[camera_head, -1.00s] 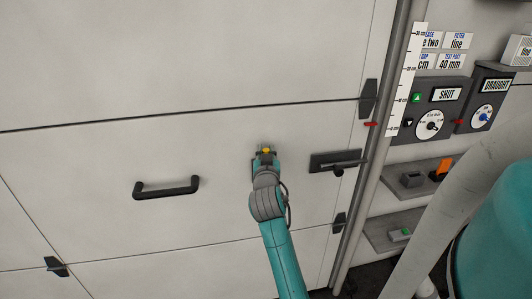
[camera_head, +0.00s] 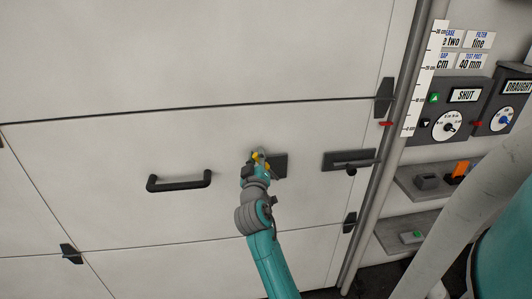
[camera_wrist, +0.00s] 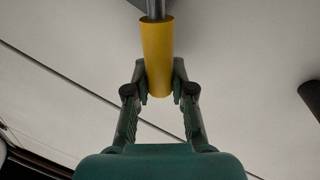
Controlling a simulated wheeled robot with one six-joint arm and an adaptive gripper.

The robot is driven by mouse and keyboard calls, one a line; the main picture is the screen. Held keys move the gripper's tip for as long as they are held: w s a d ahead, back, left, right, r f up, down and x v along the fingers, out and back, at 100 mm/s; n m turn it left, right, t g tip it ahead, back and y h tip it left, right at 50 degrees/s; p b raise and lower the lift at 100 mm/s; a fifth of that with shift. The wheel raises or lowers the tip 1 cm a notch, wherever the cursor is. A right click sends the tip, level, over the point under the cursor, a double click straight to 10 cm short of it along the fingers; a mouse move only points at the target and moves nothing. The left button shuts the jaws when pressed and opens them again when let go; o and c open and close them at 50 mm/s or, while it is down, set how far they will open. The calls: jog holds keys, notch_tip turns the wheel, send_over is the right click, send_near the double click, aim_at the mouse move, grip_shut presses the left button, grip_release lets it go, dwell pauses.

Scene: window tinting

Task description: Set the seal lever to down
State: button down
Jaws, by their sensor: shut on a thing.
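The seal lever has a yellow cylindrical grip (camera_wrist: 157,55) on a grey rod, seen close in the wrist view. In the head view its dark mounting plate (camera_head: 279,166) is on the light panel, partly hidden by my gripper (camera_head: 260,157). The yellow grip shows just left of the plate, among the fingers. In the wrist view my gripper (camera_wrist: 160,92) has one finger on each side of the grip's lower end and is shut on it. No label for this lever is readable.
A black pull handle (camera_head: 180,181) is to the left. Another dark plate with a horizontal lever (camera_head: 348,160) is to the right, near a grey vertical pipe (camera_head: 386,150). Control boxes marked SHUT (camera_head: 446,108) and DRAUGHT (camera_head: 502,108) are beyond the pipe. A pale pipe crosses the lower right.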

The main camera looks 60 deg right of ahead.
jog(key=shift+w+a+f+n+t, duration=0.35)
jog(key=shift+w+a+f+n, duration=0.2)
jog(key=shift+f+n, duration=0.65)
jog(key=shift+w+a+f+n+t, duration=0.55)
jog(key=shift+f+n, duration=0.25)
jog(key=shift+n, duration=0.8)
jog(key=shift+w+a+f+n+t, duration=0.2)
jog(key=shift+w+a+f+n, duration=0.35)
jog(key=shift+f+n, duration=0.65)
jog(key=shift+w+d+r, duration=0.1)
jog(key=shift+d, duration=0.05)
jog(key=c, duration=1)
grip_release()
jog(key=shift+o, duration=0.2)
jog(key=v, duration=1.2)
jog(key=shift+r+n, duration=0.1)
jog(key=shift+n, duration=0.2)
